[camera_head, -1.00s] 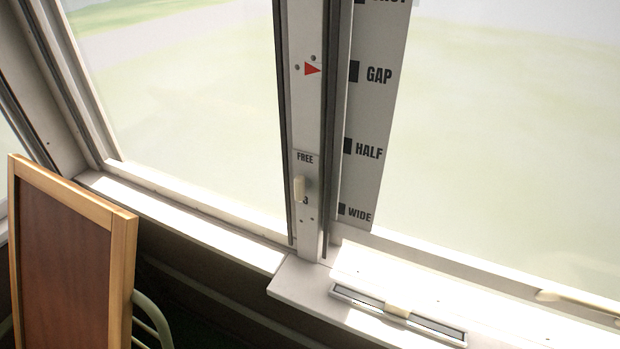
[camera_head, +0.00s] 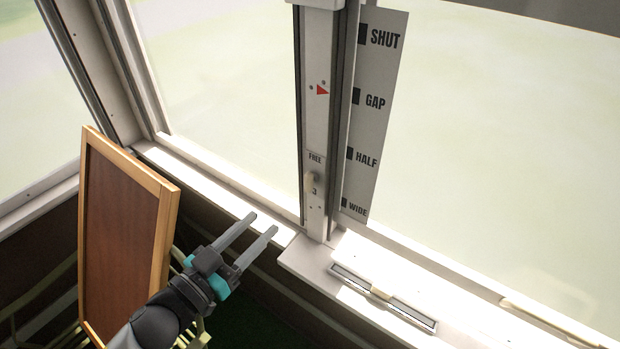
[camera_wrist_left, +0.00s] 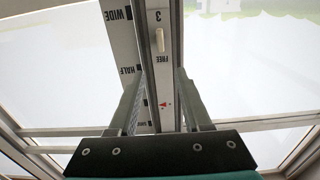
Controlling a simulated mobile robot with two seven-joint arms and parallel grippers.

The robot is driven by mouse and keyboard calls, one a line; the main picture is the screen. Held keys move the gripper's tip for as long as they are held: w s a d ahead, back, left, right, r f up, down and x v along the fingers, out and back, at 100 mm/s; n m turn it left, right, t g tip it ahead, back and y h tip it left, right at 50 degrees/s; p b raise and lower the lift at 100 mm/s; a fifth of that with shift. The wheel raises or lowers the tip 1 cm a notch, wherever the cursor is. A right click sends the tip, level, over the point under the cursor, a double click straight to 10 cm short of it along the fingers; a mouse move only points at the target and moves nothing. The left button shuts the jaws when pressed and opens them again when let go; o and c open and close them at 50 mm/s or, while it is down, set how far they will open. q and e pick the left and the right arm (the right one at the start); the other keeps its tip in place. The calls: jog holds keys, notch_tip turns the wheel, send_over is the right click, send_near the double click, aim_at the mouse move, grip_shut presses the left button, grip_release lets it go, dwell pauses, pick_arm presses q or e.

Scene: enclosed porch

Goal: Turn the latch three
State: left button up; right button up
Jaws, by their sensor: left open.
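Latch three (camera_head: 310,184) is a small cream knob on the white post, between the printed word FREE above and the number 3 below. It stands roughly upright, along the post. It also shows in the left wrist view (camera_wrist_left: 161,40), ahead of the fingers. My left gripper (camera_head: 263,222) comes in from the lower left, open and empty, left of the latch and apart from it. In the left wrist view its two fingers (camera_wrist_left: 160,78) straddle the line of the post. My right gripper is not in view.
A scale plate (camera_head: 376,110) marked SHUT, GAP, HALF and WIDE stands right of the post, with a red arrow (camera_head: 322,90) on the post. A wood-framed brown board (camera_head: 125,235) leans at left. The sill (camera_head: 305,262) carries a slotted vent (camera_head: 382,295).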

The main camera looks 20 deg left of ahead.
aim_at(306, 181)
pick_arm(q)
jog(key=p+x, duration=0.1)
jog(key=x, duration=1.4)
jog(key=shift+f, duration=0.15)
jog(key=shift+c, duration=0.4)
grip_shut()
